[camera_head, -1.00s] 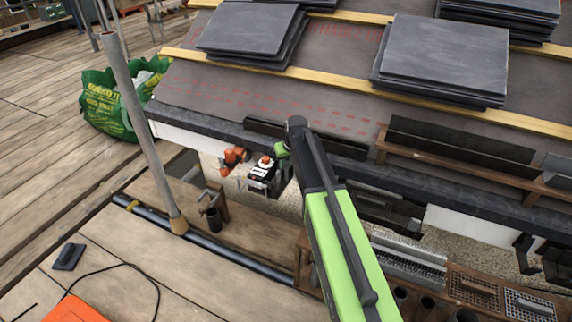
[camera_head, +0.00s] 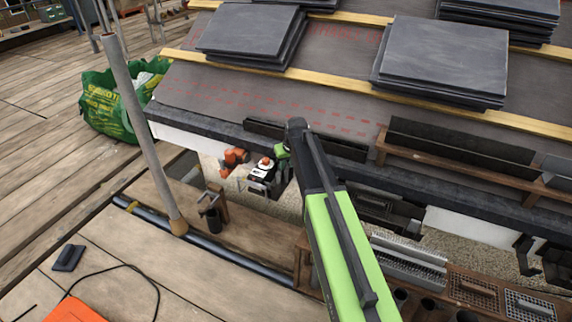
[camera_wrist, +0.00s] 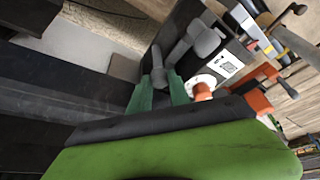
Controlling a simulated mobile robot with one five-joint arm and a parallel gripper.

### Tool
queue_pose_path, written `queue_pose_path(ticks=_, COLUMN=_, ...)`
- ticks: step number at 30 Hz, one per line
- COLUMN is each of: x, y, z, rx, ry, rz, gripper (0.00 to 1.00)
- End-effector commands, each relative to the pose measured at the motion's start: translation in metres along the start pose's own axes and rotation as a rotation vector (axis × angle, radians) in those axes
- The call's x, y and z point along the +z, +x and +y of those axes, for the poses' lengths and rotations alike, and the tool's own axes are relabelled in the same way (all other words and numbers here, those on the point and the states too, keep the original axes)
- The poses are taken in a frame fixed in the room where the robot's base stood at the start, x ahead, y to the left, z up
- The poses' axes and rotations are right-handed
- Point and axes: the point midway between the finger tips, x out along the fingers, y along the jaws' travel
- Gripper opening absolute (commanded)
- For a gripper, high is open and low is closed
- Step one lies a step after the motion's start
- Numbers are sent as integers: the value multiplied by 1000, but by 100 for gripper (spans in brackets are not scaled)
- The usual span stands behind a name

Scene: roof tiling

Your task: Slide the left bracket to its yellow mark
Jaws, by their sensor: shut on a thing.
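My gripper (camera_wrist: 160,93) shows its two green fingers in the wrist view, shut on a grey rounded knob-like part (camera_wrist: 172,80). This part looks like the bracket, but I cannot tell for sure. In the head view my green and black arm hides most of the grip. A green finger part shows just left of the arm's end, under the dark roof edge. A yellow band (camera_head: 133,206) sits on the dark pipe at the left; I cannot tell whether it is the bracket's mark.
A black and white device with an orange knob (camera_head: 265,163) sits left of my gripper. An orange tool (camera_head: 235,157) is beside it. A grey pole (camera_head: 145,130) stands further left. The slate-stacked roof (camera_head: 340,60) lies behind.

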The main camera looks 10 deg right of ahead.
Motion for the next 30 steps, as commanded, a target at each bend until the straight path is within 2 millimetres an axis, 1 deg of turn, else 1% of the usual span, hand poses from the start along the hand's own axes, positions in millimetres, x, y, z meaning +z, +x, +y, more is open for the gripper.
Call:
queue_pose_path(ticks=16, x=-1, y=0, z=0, rx=0, ry=0, rz=0, gripper=0)
queue_pose_path(ticks=20, x=-10, y=4, z=-9, rx=0, ry=-1, rz=0, gripper=0)
queue_pose_path(ticks=24, x=-24, y=10, z=-24, rx=0, ry=-2, rz=1, gripper=0)
queue_pose_path(ticks=30, x=-24, y=10, z=-26, rx=0, ry=0, rz=1, gripper=0)
